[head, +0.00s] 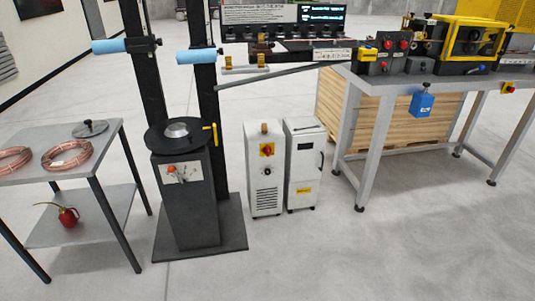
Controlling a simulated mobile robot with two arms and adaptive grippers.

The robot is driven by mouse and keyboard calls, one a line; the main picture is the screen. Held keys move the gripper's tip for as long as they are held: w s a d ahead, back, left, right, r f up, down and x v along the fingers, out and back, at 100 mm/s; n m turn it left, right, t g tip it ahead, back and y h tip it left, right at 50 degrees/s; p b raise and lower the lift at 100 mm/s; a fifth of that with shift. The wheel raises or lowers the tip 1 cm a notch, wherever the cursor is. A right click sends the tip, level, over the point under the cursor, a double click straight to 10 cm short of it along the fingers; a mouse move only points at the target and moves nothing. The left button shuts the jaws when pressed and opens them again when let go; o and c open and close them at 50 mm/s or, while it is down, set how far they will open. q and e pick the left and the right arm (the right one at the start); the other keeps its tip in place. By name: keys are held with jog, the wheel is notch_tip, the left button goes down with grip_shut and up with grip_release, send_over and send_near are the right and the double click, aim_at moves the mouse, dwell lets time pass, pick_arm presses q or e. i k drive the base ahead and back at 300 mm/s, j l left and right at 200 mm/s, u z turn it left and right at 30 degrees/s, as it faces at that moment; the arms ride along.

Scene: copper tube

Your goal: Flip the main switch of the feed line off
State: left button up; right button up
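Several switches are in the head view, and I cannot tell which is the feed line's main switch. A red and yellow rotary switch (267,150) is on the front of a white cabinet (265,185). Another red and yellow switch (508,88) is at the right, by the edge of the grey bench (375,82). A grey control box with red knobs (385,55) stands on the bench. Their labels and knob positions are too small to read. Neither of my grippers is in view.
A black pedestal (185,205) with a round top and yellow handle stands left of the cabinets. A side table (95,150) with copper coils (68,155) is at the left. A second white cabinet (304,165) adjoins the first. The front floor is clear.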

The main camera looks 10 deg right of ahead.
aim_at(268, 151)
jog(key=i+l, duration=0.1)
jog(key=i, duration=2.15)
